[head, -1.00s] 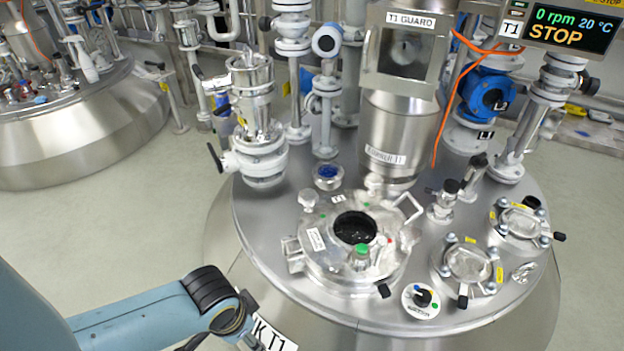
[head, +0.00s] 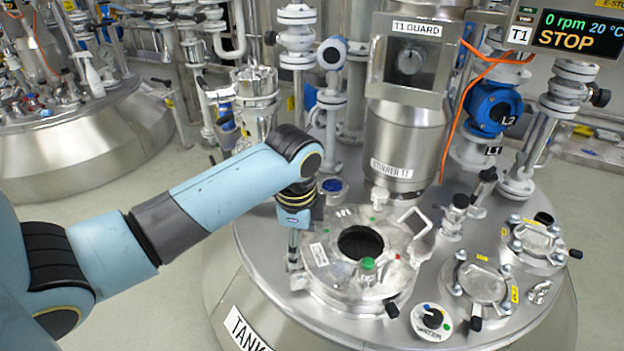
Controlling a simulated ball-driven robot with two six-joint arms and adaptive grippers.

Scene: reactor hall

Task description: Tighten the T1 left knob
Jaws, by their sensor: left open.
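The T1 lid (head: 400,283) is a round steel cover with a dark open hole (head: 360,243), on top of the tank (head: 262,262). One pale knob (head: 380,197) shows at the back of the lid. The left knob is not visible now; my left gripper covers the lid's back left part. My left gripper (head: 293,258) points down at the lid's left edge, near the clamp there. It is open, and I see nothing held in it. Its fingertips are small, and I cannot tell whether they touch anything. My right gripper is not in view.
A green-capped bottle (head: 368,268) stands by the hole. The stirrer housing (head: 400,140) rises behind the lid. A rotary switch (head: 432,320) and two round ports (head: 483,284) lie to the right.

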